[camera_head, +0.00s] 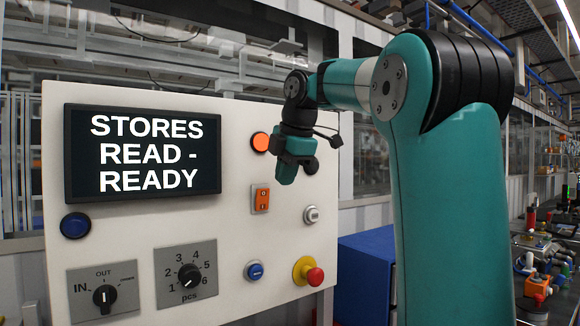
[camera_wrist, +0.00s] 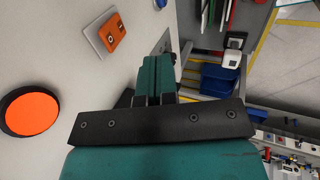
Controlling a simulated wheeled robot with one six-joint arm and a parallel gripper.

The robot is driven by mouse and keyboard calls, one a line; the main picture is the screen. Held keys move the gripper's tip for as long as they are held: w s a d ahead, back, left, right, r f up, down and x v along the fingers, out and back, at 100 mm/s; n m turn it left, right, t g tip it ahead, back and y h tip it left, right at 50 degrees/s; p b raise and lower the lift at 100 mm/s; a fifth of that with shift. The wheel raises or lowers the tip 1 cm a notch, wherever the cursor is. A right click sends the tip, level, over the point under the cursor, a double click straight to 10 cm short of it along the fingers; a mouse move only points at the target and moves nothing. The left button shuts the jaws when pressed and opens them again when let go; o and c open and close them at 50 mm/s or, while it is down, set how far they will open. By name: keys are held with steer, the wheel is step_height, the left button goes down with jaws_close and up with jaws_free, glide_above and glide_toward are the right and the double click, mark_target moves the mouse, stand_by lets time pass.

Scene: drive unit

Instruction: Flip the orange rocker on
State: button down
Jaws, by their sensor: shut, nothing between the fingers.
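The orange rocker (camera_head: 261,199) sits in a pale frame on the upright white panel (camera_head: 120,235), below the round orange button (camera_head: 260,142). I cannot tell which end of the rocker is pressed in. My gripper (camera_head: 286,176) is in front of the panel, up and to the right of the rocker in the head view. In the wrist view the rocker (camera_wrist: 112,34) shows up and to the left of my gripper (camera_wrist: 157,62), with a gap between them. The teal fingers are together and hold nothing.
The panel also bears a display (camera_head: 143,152) reading "STORES READ - READY", a selector (camera_head: 104,296), a pcs dial (camera_head: 189,275), blue buttons (camera_head: 75,225), a key switch (camera_head: 311,214) and a red mushroom button (camera_head: 314,276). A blue cabinet (camera_head: 366,275) stands right of the panel.

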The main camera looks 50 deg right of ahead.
steer(key=shift+s+p+v, duration=0.25)
steer(key=shift+p+v, duration=0.1)
steer(key=shift+v, duration=0.85)
steer(key=shift+a+f, duration=0.1)
steer(key=shift+f, duration=0.05)
steer(key=s+a+f+m+g+y+b, duration=0.1)
steer(key=a+f+m+y, duration=0.1)
steer(key=a+f, duration=0.75)
steer(key=s+a+f+m+g+y+b, duration=0.15)
steer(key=a+f, duration=0.45)
steer(key=a, duration=0.6)
steer(key=s+a+f+m+g+y+b, duration=0.1)
steer(key=s+a+f+m, duration=0.3)
steer(key=s+a+f, duration=0.8)
steer(key=shift+s+f+g+y+b, duration=0.4)
steer(key=shift+s+f, duration=0.35)
steer(key=shift+s, duration=0.4)
steer(key=shift+m, duration=0.25)
